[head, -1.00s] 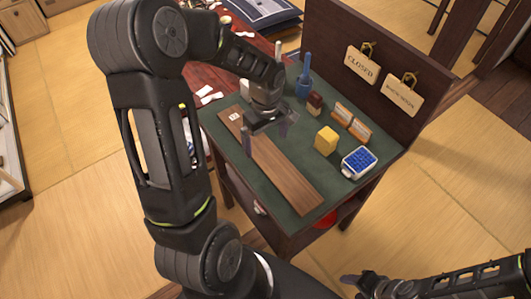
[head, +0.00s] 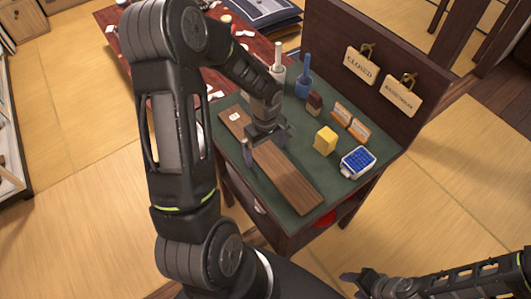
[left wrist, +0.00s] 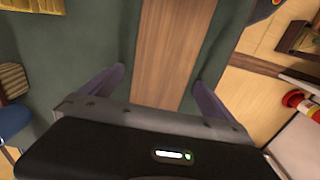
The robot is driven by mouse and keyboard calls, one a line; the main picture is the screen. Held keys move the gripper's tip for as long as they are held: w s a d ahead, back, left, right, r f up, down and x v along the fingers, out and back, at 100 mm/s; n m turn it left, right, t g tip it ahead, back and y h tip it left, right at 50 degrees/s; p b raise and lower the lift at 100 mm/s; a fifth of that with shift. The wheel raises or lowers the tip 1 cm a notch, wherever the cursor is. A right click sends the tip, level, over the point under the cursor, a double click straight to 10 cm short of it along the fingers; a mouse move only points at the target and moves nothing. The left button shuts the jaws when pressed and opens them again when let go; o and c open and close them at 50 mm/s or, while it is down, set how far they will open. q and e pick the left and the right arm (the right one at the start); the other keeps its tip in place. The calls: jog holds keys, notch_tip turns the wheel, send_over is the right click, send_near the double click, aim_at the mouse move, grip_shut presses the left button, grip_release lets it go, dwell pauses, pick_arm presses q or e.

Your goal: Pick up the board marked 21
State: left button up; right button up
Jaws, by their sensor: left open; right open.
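A long brown wooden board (head: 288,178) lies flat on the green top of the small stand. A small white label (head: 234,117) is on its far left end; its number is too small to read. My left gripper (head: 266,150) is open over the middle of the board. In the left wrist view the board (left wrist: 172,50) runs between the two spread fingers of my left gripper (left wrist: 162,88), one on each side, with nothing gripped. My right gripper (head: 362,284) is at the bottom right, away from the stand, open and empty.
On the green top (head: 318,197) stand a yellow block (head: 325,140), a blue-faced device (head: 357,162), small card holders (head: 350,122) and a blue holder (head: 303,85). A dark upright panel with hanging signs (head: 361,66) closes the right side. A red table (head: 112,20) adjoins at the back left.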

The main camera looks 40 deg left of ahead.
aim_at(265, 153)
pick_arm(q)
jog(key=c, duration=1.9)
notch_tip(265, 153, up, 10)
jog(key=b, duration=0.1)
